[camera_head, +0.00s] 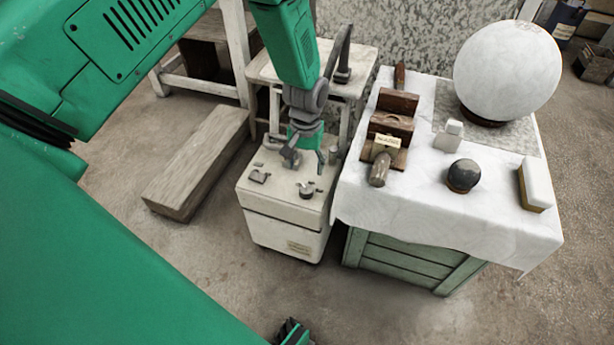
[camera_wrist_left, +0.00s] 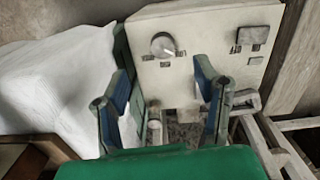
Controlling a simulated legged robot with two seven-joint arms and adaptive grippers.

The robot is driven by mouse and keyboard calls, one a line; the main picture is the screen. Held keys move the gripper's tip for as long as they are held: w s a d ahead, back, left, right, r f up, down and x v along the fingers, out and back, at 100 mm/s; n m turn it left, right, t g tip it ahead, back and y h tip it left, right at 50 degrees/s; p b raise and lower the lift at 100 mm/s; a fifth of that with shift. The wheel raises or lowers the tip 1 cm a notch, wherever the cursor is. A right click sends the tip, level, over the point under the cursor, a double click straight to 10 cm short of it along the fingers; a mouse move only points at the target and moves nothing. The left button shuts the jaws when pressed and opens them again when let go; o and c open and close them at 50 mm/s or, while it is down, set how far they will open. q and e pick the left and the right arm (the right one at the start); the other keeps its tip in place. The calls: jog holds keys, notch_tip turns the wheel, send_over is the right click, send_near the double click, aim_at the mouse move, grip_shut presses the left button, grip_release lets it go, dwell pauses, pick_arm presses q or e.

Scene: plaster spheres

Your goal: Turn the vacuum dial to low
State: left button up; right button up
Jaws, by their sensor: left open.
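The vacuum (camera_head: 285,235) is a cream box on the floor in the head view, and its top panel (camera_wrist_left: 205,20) fills the upper wrist view. The round grey dial (camera_head: 307,190) sits on that top; it also shows in the wrist view (camera_wrist_left: 162,44), with small dark labels around it too small to read. I cannot tell its setting. My left gripper (camera_head: 306,158) is above the back of the vacuum's top. In the wrist view my left gripper (camera_wrist_left: 163,85) is open and empty, its blue-padded fingers apart from the dial.
A dark switch plate (camera_head: 259,176) is beside the dial. A white-draped table (camera_head: 440,222) with a large plaster sphere (camera_head: 507,70) stands close on the right. A wooden beam (camera_head: 197,165) lies on the floor to the left. The floor in front is clear.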

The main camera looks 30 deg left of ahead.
aim_at(306, 189)
pick_arm(q)
jog(key=f+m+b, duration=0.1)
jog(key=f+m, duration=0.2)
jog(key=f, duration=0.1)
jog(key=f+m+b, duration=0.2)
jog(key=f+m, duration=0.2)
jog(key=w+f+m+b, duration=0.1)
jog(key=f+m, duration=0.2)
jog(key=shift+a+f+m+t, duration=0.2)
jog(key=shift+f+m+t, duration=0.1)
jog(key=shift+f+m, duration=0.1)
